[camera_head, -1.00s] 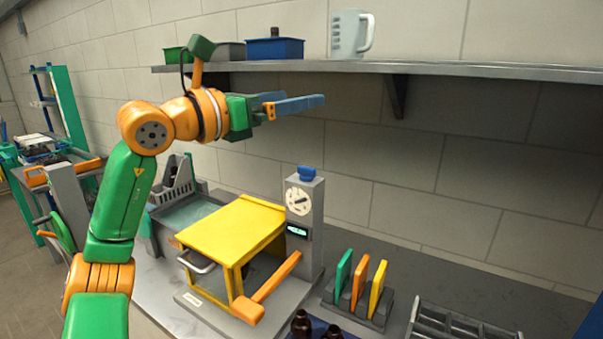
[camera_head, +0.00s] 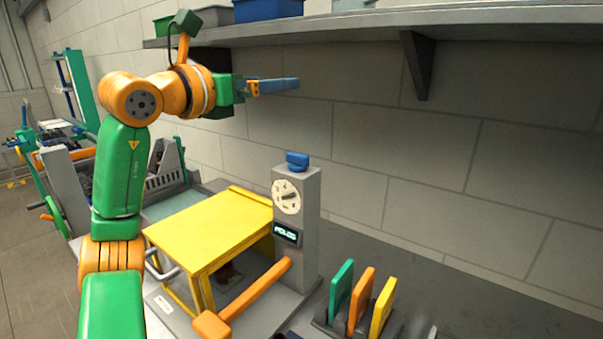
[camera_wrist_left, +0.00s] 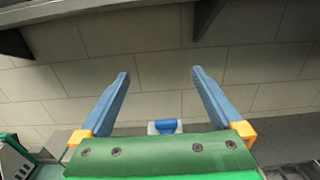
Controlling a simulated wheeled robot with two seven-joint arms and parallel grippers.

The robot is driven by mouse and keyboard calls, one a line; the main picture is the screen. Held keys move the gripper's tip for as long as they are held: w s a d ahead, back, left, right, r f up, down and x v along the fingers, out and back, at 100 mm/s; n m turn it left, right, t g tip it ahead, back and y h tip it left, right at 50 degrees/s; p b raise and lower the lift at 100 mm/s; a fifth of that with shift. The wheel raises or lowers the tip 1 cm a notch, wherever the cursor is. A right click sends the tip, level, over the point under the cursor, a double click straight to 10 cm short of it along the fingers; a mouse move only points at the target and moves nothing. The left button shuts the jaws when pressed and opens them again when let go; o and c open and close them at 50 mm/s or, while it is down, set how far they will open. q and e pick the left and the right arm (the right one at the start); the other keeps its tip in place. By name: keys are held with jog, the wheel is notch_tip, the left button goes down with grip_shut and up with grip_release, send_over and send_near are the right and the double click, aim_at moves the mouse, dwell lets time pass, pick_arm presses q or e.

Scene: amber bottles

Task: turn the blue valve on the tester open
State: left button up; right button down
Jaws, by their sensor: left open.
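The blue valve (camera_head: 297,160) sits on top of the tester's grey column (camera_head: 309,217), above a round dial (camera_head: 287,197) and a small lit display (camera_head: 287,233). My left gripper (camera_head: 297,85) is in the air above the valve, below the shelf, apart from it and empty. In the left wrist view the valve (camera_wrist_left: 165,126) shows low in the middle, between the two blue fingers of my left gripper (camera_wrist_left: 160,80), which are spread wide. My right gripper is in neither view.
The tester's yellow table-like cover (camera_head: 205,232) and orange lever (camera_head: 245,298) stand beside the column. A rack with green, orange and yellow plates (camera_head: 360,300) is at the lower right. A wall shelf (camera_head: 350,30) with bins runs above. The air around the valve is clear.

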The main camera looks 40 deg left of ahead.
pick_arm(q)
jog(key=b, duration=1.5)
send_near(296, 158)
jog(key=w, duration=0.2)
jog(key=w+p, duration=0.1)
jog(key=w, duration=0.1)
jog(key=w+p, duration=0.1)
jog(key=w, duration=0.1)
jog(key=w+a+p, duration=0.1)
jog(key=w, duration=0.1)
jog(key=shift+r, duration=0.15)
jog(key=shift+w, duration=0.3)
jog(key=shift+s, duration=0.1)
jog(key=shift+c, duration=0.6)
jog(key=c, duration=1.3)
jog(key=shift+o, duration=0.2)
